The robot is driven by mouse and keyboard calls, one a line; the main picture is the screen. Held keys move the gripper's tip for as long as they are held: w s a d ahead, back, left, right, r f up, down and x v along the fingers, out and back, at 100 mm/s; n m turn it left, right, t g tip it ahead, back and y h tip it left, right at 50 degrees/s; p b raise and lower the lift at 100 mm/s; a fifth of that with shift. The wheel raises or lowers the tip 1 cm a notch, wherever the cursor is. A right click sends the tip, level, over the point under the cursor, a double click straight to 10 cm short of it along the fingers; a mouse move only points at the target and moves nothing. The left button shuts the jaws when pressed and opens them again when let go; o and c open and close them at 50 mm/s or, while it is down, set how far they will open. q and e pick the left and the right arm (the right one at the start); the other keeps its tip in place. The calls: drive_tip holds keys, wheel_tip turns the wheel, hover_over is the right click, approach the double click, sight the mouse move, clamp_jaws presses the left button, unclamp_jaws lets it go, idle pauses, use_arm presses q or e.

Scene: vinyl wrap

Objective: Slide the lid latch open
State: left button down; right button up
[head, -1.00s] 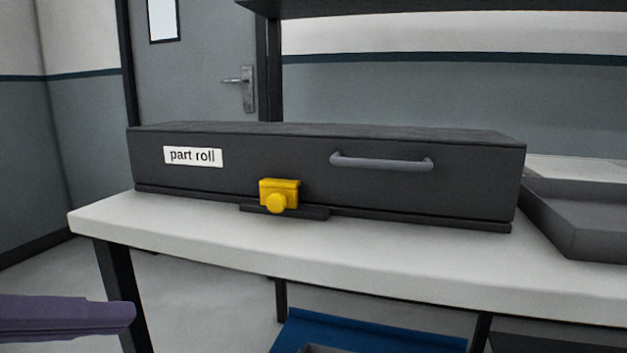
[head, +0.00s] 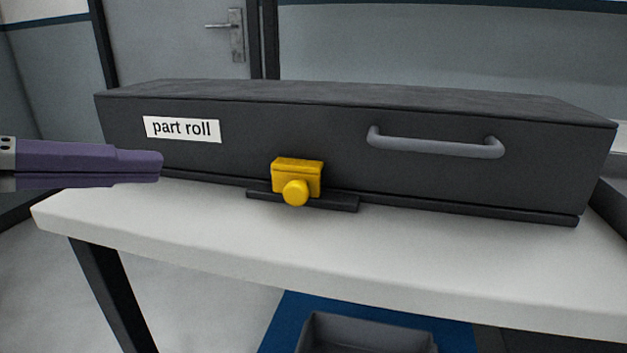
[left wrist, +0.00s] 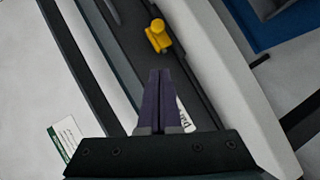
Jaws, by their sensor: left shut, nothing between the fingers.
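The yellow lid latch (head: 297,178) with a round knob sits on a short dark rail (head: 333,203) at the lower front of a dark box (head: 350,110) labelled "part roll". The latch also shows in the left wrist view (left wrist: 158,36), beyond my fingertips. My left gripper (head: 161,166), with purple fingers, is left of the latch, apart from it and in front of the box's left end in the picture. In the left wrist view its fingers (left wrist: 160,72) are together with nothing between them. My right gripper does not show.
The box stands on a white table (head: 200,222) with a clear front strip. A grey bar handle (head: 436,145) juts from the box front, right of the latch. A grey bin (head: 365,335) stands below on a blue surface. A door (head: 170,40) is behind.

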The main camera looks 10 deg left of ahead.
sight(294, 182)
use_arm(q)
drive_tip(key=b+x, duration=0.1)
drive_tip(key=x, duration=0.7)
drive_tip(key=shift+w, duration=0.15)
drive_tip(key=d, duration=0.1)
drive_tip(key=d+f, duration=0.1)
drive_tip(key=d, duration=0.1)
drive_tip(key=shift+w+f+b, duration=0.35)
drive_tip(key=shift+b, duration=0.05)
drive_tip(key=shift+w+d+f, duration=0.1)
drive_tip(key=shift+d+f, duration=0.1)
drive_tip(key=shift+d, duration=0.25)
